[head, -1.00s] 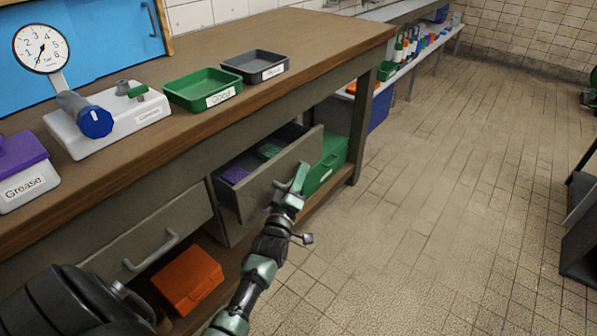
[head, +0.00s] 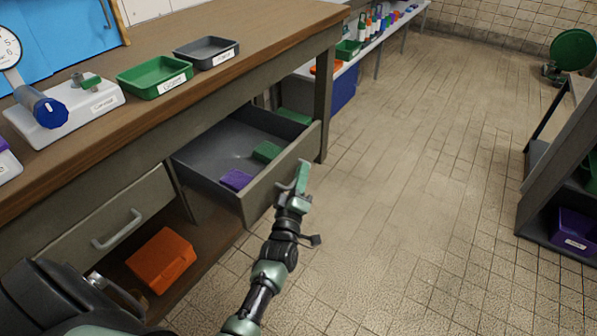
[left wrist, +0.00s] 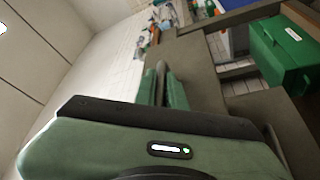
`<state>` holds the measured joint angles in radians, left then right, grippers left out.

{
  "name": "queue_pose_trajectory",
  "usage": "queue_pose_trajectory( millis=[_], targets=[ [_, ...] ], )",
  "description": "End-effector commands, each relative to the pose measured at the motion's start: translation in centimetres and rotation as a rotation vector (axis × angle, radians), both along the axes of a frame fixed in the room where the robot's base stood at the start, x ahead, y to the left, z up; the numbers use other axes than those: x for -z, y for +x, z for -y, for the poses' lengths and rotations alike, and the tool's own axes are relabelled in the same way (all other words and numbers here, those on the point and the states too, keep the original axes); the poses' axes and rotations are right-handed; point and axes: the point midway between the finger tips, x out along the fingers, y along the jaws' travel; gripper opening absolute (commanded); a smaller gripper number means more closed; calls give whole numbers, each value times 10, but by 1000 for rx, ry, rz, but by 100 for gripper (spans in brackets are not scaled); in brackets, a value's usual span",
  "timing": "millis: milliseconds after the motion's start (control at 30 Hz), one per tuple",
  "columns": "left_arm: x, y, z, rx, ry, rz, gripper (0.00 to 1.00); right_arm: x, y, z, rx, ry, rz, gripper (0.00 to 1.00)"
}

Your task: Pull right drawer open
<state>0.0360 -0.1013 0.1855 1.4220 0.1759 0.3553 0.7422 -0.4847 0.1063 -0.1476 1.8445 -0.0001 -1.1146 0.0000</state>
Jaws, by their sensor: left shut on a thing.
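The right drawer (head: 285,172) of the workbench is pulled well out, with its grey inside showing. A purple block (head: 237,180) and a green block (head: 267,152) lie in it near the front. My left gripper (head: 300,178) is at the drawer's front face, shut on the drawer handle, which the fingers mostly hide. In the left wrist view the two green fingers (left wrist: 163,90) close around the grey handle against the drawer front (left wrist: 195,75). My right gripper is not in view.
The left drawer (head: 115,225) is shut, with an orange box (head: 160,260) below it. A green tray (head: 155,78) and a grey tray (head: 206,52) stand on the bench (head: 240,20). Tiled floor right of the drawer is free. A dark rack (head: 545,170) stands at the right.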

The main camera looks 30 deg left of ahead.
Motion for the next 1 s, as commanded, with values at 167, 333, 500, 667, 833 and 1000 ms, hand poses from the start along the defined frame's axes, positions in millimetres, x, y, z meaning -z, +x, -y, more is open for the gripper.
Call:
queue_pose_trajectory(
  millis=[167, 333, 500, 667, 833, 1000],
  targets=[
    [2, -1, 0, 0, -2, -3, 0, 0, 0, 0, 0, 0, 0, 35],
    [2, -1, 0, 0, -2, -3, 28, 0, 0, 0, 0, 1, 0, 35],
    [1, 0, 0, 0, -2, -2, 32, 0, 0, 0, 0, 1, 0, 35],
    [1, -1, 0, 0, -1, -1, 32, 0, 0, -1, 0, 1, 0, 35],
    [5, -16, 4, 0, -2, -3, 32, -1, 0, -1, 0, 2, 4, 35],
    [11, -45, 12, 0, -1, -5, 32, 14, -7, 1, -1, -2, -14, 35]
  ],
)
